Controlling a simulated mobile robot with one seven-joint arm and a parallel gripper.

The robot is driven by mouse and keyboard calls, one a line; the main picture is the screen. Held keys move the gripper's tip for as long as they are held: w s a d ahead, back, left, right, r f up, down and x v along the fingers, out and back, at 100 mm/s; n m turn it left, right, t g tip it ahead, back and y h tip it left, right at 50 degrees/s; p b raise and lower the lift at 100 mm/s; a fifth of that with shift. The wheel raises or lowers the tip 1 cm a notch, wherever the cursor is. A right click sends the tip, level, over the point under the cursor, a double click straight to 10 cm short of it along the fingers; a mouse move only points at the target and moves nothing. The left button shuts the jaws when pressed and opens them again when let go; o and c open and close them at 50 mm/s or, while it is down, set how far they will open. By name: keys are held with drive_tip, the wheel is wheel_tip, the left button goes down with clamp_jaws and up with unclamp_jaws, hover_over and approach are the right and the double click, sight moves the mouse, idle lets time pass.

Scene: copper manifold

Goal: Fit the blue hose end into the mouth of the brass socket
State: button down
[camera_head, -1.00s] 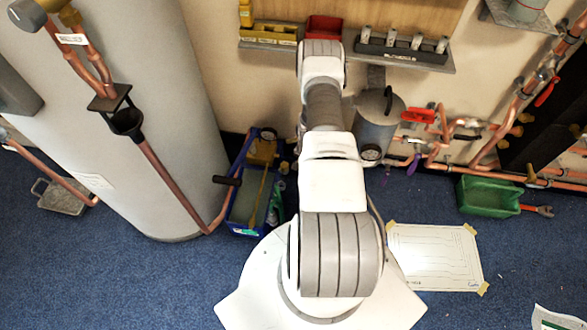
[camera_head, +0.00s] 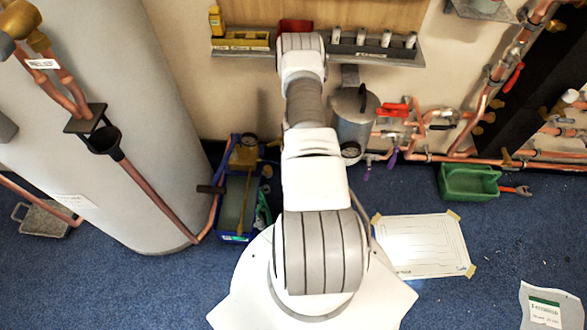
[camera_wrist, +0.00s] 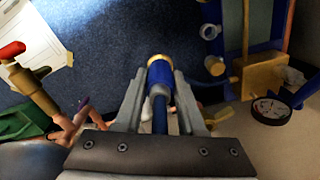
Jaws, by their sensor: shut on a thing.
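The blue hose end (camera_wrist: 160,76), a blue collar with a brass-coloured rim, is held between the two grey fingers of my gripper (camera_wrist: 160,92) in the wrist view. It points away from the wrist camera, with dark floor behind it. Blue hose (camera_wrist: 160,115) runs back between the fingers. I cannot make out for certain which fitting is the brass socket. A brass valve body with a red top (camera_wrist: 35,88) stands to the left, apart from the hose end. In the head view my arm hides the gripper and hose end.
A blue crate (camera_head: 222,225) holds a brass pump part (camera_head: 243,155); a gauge (camera_wrist: 271,110) shows beside it in the wrist view. A steel canister (camera_head: 353,118), copper pipework (camera_head: 470,155) and a green tray (camera_head: 468,183) are to the right. A grey tank (camera_head: 130,90) stands left.

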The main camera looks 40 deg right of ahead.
drive_tip(key=shift+r+p, duration=0.8)
drive_tip(key=shift+r, duration=0.8)
drive_tip(key=shift+w, duration=0.1)
